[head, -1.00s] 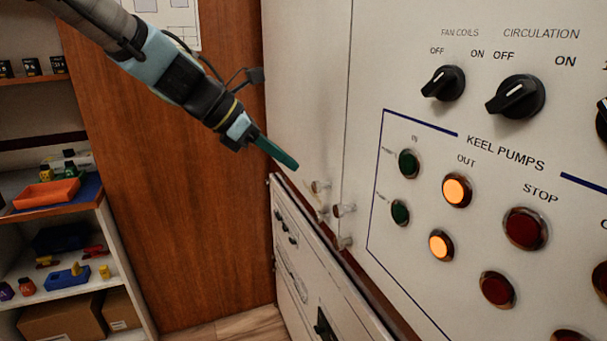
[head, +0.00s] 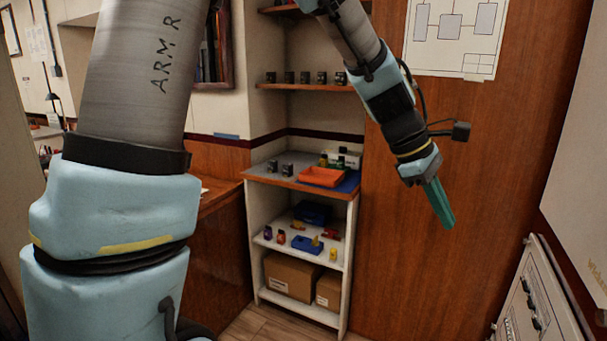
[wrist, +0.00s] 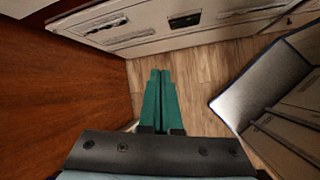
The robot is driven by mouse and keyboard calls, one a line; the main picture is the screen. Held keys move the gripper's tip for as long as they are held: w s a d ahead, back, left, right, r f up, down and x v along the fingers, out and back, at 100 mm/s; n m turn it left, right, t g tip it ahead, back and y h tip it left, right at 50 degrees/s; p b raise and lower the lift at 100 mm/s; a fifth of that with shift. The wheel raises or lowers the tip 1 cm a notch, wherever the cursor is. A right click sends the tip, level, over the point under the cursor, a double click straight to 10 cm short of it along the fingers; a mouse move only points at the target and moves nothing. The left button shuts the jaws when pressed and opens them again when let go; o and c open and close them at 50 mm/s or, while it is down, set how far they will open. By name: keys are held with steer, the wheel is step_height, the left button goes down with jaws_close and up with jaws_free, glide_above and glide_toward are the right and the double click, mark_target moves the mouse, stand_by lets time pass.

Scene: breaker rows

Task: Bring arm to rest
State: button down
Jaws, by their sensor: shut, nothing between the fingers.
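My gripper (head: 439,203) hangs in free air in front of the wooden wall panel in the head view, its green fingers pointing down and slightly right. The fingers are together with nothing between them. The wrist view also shows the gripper (wrist: 160,74), its two green fingers side by side above the wooden floor (wrist: 195,88). My arm reaches across the top of the head view, and a large part of it fills the left side.
A shelf unit (head: 350,246) with an orange tray (head: 322,177), small parts and cardboard boxes stands left of the gripper. The wooden panel (head: 500,140) is behind it. A pale cabinet (head: 545,305) stands at lower right.

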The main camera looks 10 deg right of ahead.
steer(key=w+a+f+m+t+y, duration=0.1)
steer(key=w+a+f, duration=0.15)
steer(key=a, duration=0.55)
steer(key=w+a+f+m+t+y, duration=0.1)
steer(key=w+a+f+m, duration=0.1)
steer(key=w+a, duration=0.35)
steer(key=w+a+f+m+t+y, duration=0.1)
steer(key=w+a+f, duration=0.1)
steer(key=a, duration=0.8)
steer(key=s+a+f+m+y, duration=0.1)
steer(key=a+m, duration=0.1)
steer(key=a, duration=0.6)
steer(key=s+a+f+m+t+y, duration=0.1)
steer(key=a+m, duration=0.1)
steer(key=a, duration=0.6)
steer(key=shift+s+a+f, duration=0.15)
steer(key=shift+s+f, duration=0.2)
steer(key=shift+s, duration=0.05)
